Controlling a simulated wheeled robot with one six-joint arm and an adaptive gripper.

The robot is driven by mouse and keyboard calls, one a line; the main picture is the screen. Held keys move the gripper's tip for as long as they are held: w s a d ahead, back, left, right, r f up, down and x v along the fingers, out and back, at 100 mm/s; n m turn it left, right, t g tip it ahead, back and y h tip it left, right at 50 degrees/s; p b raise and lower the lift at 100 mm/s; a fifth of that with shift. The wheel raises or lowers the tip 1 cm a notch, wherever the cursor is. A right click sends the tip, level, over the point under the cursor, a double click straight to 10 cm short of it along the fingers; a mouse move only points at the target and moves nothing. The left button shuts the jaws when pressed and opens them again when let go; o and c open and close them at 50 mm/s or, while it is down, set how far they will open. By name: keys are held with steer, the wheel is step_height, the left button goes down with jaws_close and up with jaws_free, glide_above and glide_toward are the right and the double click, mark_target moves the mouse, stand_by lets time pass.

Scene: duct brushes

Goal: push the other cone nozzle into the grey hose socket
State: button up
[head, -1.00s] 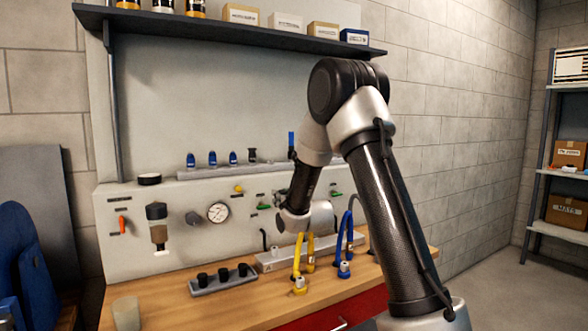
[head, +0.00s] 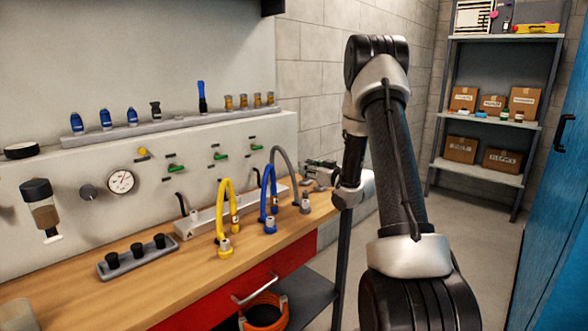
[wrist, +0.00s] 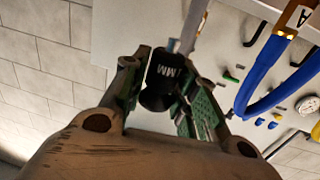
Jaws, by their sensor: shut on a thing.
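My gripper (head: 320,172) is at the right end of the bench, beside the grey hose (head: 284,158). In the wrist view my gripper (wrist: 160,88) is shut on a black nozzle (wrist: 165,70) with pale lettering and a flared end. The grey hose arches down to a grey socket (head: 305,203) on the bench, below and left of my gripper. In the wrist view a grey strip passes close by the held nozzle; I cannot tell whether they touch. Another black nozzle (head: 155,109) stands on the wall ledge (head: 180,127).
The yellow hose (head: 224,200) and blue hose (head: 265,190) arch left of the grey one; the blue hose also shows in the wrist view (wrist: 262,80). A tray (head: 138,263) with black pieces sits on the bench (head: 90,285). Shelves (head: 480,170) stand at the right.

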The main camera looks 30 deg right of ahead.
mark_target(306, 201)
steer(key=shift+s+a+f+n+g+y, duration=0.15)
steer(key=shift+s+a+n+g+y, duration=0.2)
steer(key=shift+s+a+n+y, duration=0.35)
steer(key=shift+s+a+f+n+g+y, duration=0.2)
steer(key=shift+s+n+g+y, duration=0.25)
steer(key=shift+y, duration=0.5)
steer(key=shift+s+a+f+n+g+y, duration=0.1)
steer(key=shift+s+a+n+g+y, duration=0.1)
steer(key=shift+s+a+n+y, duration=0.4)
steer(key=shift+w+d+y, duration=0.15)
steer(key=shift+w+y, duration=0.05)
steer(key=shift+y, duration=0.05)
steer(key=shift+f, duration=2.85)
steer(key=shift+f, duration=0.5)
steer(key=o, duration=1.1)
steer(key=v, duration=1.2)
